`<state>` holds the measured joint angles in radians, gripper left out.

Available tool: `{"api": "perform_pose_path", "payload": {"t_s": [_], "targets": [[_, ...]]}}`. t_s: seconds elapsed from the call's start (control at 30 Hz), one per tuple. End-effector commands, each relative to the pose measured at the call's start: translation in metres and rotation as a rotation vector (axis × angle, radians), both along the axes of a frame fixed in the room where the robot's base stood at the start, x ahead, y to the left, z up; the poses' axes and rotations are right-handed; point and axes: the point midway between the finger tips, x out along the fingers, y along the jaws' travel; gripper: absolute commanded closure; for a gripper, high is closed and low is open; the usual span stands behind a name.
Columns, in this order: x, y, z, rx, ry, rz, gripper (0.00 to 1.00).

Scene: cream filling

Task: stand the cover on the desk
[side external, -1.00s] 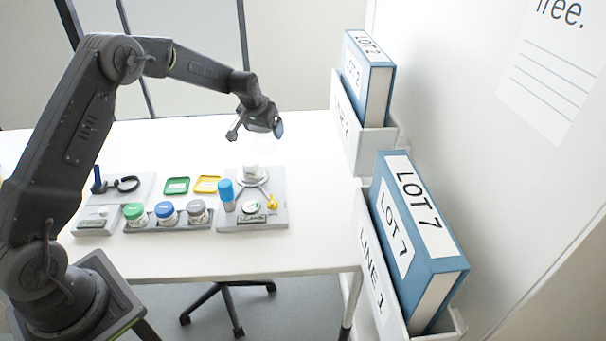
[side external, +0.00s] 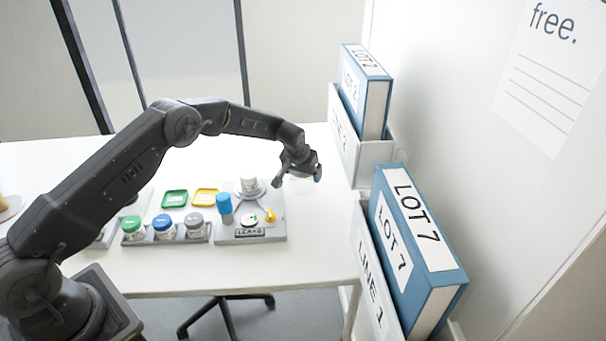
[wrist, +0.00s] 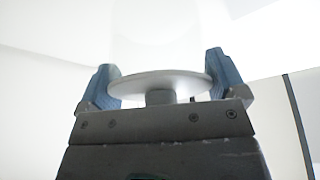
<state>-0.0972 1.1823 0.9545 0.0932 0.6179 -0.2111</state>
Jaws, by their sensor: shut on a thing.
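In the wrist view my gripper's blue fingers (wrist: 160,85) are shut on the cover (wrist: 182,82). There the cover shows as a pale round disc with a short grey stem, level between the fingers. A faint clear shape seems to lie beyond the disc. In the side view the cover is at most a faint see-through patch below the fingers. I cannot tell whether it touches the desk.
Several capped jars stand in a rack (side external: 165,238) to the left. Binder holders (side external: 365,150) stand to the right. The desk's front right is clear.

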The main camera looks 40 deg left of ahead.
Motion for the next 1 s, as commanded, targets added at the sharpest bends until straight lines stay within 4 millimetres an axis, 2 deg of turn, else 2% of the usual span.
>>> {"api": "perform_pose_path", "payload": {"t_s": [0.1,0.43,0.47,0.53,0.8,1.0], "targets": [[0.001,0.000,-0.009,0.000,-0.002,0.001,0.35],[0.000,0.000,-0.012,0.000,-0.002,0.001,0.35],[0.000,0.000,-0.012,0.000,-0.002,0.001,0.08],[0.000,0.001,-0.012,0.000,-0.002,0.001,0.01],[0.000,0.000,-0.010,0.000,-0.002,0.000,0.00],[-0.006,-0.001,0.010,0.001,-0.003,0.000,0.00]]}}
